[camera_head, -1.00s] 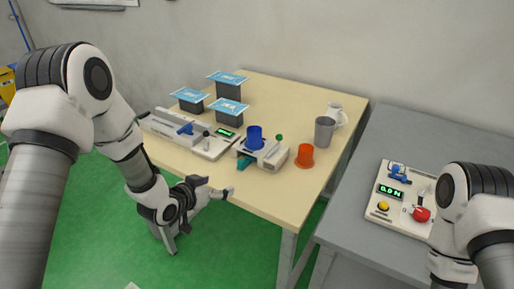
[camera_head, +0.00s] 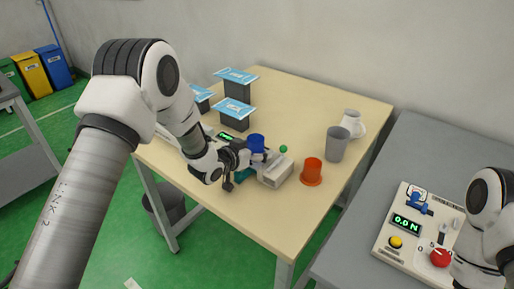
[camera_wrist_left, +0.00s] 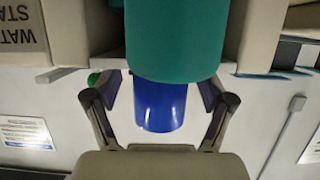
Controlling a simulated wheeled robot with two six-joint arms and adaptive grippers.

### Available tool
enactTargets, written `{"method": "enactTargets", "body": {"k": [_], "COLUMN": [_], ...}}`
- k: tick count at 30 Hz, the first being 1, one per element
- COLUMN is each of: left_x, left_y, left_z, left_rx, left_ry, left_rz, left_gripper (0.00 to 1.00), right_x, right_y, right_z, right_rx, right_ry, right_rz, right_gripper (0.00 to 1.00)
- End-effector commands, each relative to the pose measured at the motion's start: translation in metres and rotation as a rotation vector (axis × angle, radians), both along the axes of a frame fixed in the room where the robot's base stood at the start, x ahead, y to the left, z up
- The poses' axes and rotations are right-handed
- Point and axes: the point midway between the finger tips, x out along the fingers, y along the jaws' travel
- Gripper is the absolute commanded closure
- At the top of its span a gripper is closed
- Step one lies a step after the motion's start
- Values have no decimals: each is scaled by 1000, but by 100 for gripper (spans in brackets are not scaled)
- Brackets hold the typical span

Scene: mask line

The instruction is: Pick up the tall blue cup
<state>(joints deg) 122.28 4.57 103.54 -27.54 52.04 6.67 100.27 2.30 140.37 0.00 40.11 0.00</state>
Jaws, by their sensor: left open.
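The tall blue cup (camera_head: 256,143) stands upright on the small white machine on the table. My left gripper (camera_head: 254,157) is open, at the near side of the cup. In the left wrist view, which looks upside down, the blue cup (camera_wrist_left: 160,105) shows between the two spread fingers of my left gripper (camera_wrist_left: 160,92). I cannot tell whether the fingers touch it. A teal cup (camera_wrist_left: 176,35) is nearer to the wrist camera and covers part of the blue cup. My right gripper is out of view; only part of its arm shows.
An orange cup (camera_head: 312,171), a grey cup (camera_head: 337,144) and a white mug (camera_head: 352,123) stand right of the machine (camera_head: 275,173). Blue-topped stands (camera_head: 234,113) are behind. A control panel (camera_head: 405,232) lies on the grey table.

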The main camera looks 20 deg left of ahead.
Motion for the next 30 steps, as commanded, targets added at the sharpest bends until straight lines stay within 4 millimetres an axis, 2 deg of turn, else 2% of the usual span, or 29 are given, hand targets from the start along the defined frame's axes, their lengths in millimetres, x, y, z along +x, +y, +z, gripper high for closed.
{"method": "enactTargets", "body": {"k": [6,7,11,12,13,25,30], "left_x": [4,4,4,3,3,3,4], "left_y": [-1,-1,-1,-1,-1,-1,-1], "left_z": [-2,-2,-2,-2,-2,-1,6], "left_rx": [-1,-1,-1,-1,-1,-1,-2], "left_ry": [0,0,0,0,0,1,-2], "left_rz": [0,0,0,0,0,0,0], "left_gripper": [18,21,68,82,85,85,85], "right_x": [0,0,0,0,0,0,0], "right_y": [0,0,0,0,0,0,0], "right_z": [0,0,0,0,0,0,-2], "right_rx": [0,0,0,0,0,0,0], "right_ry": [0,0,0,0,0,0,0], "right_rz": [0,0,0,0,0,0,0], "right_gripper": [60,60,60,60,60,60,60]}}
